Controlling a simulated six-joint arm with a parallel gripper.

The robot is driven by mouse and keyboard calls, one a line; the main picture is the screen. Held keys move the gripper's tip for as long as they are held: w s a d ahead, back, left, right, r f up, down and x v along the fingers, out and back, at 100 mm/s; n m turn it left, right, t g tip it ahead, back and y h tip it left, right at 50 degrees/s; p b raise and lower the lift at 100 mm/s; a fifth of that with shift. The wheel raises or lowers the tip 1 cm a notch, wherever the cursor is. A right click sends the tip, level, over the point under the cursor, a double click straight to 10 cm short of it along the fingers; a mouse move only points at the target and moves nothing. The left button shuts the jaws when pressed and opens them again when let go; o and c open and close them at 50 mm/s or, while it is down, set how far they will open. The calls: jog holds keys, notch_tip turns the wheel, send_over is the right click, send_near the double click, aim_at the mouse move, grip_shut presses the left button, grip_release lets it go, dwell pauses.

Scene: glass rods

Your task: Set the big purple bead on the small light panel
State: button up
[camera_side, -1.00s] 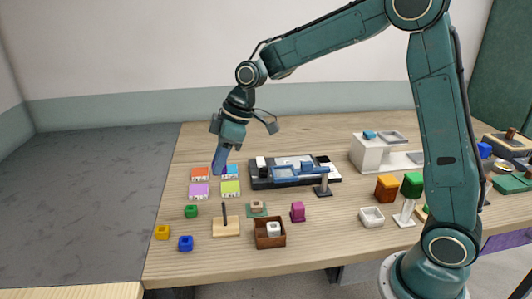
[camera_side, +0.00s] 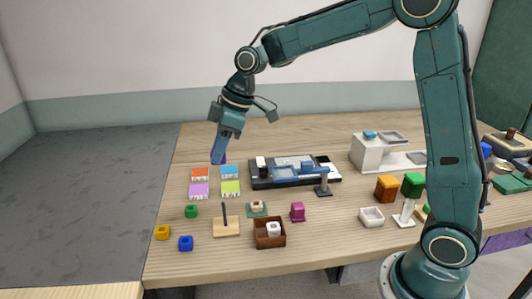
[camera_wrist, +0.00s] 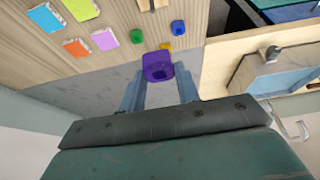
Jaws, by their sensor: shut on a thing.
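My gripper (camera_side: 219,160) is shut on the big purple bead (camera_wrist: 158,67), which sits between its fingertips in the wrist view. In the side view the fingers hide most of the bead; they hang above the back of the tile group. Four small flat tiles lie there: orange (camera_side: 200,174), blue (camera_side: 229,171), purple (camera_side: 198,190) and lime (camera_side: 230,188). They also show at upper left in the wrist view, as with the orange tile (camera_wrist: 76,47). I cannot tell which thing is the small light panel.
A black device (camera_side: 262,182) with a blue part stands right of the tiles. Green (camera_side: 191,211), yellow (camera_side: 162,232) and blue (camera_side: 186,243) beads lie in front. A post stand (camera_side: 228,228) and brown box (camera_side: 268,241) are nearby. The table behind the tiles is clear.

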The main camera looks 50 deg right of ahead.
jog(key=m+t+h, duration=0.1)
jog(key=m+h, duration=0.2)
jog(key=m, duration=0.6)
send_over(297, 167)
notch_tip(297, 167, down, 14)
jog(key=shift+r, duration=0.2)
jog(key=shift+f, duration=2.15)
jog(key=shift+f, duration=0.15)
jog(key=o, duration=1)
jog(key=shift+c, duration=0.2)
